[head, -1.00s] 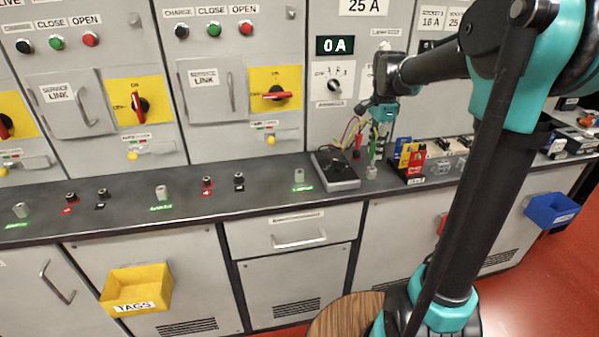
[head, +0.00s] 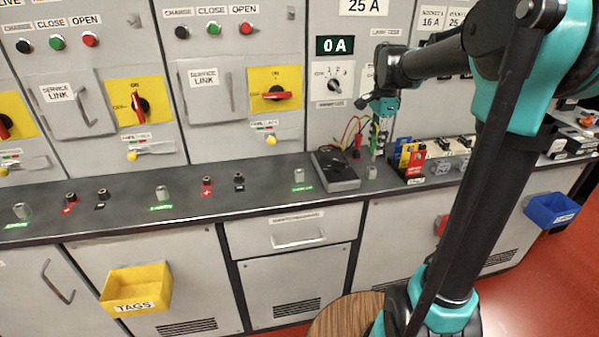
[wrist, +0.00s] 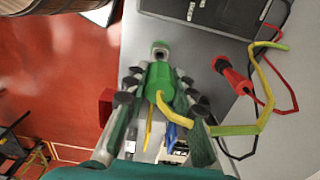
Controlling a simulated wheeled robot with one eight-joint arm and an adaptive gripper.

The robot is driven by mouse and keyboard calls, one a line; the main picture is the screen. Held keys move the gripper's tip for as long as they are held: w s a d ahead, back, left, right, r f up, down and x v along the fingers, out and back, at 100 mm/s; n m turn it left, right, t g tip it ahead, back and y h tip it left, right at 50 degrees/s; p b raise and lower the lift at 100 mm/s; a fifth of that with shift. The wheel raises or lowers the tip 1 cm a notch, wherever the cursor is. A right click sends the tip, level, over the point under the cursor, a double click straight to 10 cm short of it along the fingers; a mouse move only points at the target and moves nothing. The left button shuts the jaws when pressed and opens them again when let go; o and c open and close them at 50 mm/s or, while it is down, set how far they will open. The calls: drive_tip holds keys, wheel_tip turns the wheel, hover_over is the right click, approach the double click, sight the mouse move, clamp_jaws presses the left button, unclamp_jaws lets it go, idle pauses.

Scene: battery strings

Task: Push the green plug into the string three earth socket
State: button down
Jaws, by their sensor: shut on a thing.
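My gripper (head: 376,138) is at the back right of the bench and is shut on the green plug (wrist: 160,80). In the wrist view the plug sits between both fingers, with a yellow-green lead curving from it. A silver cylindrical end (wrist: 159,49) shows just beyond the plug; I cannot tell whether it is the plug's tip or a post below. Silver posts with green labels stand along the bench: left (head: 21,211), middle (head: 162,193) and right, beside the black box (head: 298,176). Their labels are too small to read, so I cannot tell which is string three.
A black box (head: 335,170) lies left of my gripper, with a red plug (wrist: 228,70) and loose leads beside it. An unlabelled silver post (head: 371,173) stands below my gripper. Red and black terminals line the bench. Coloured holders (head: 411,160) stand to the right.

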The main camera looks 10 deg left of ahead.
drive_tip(key=shift+r, duration=1.9)
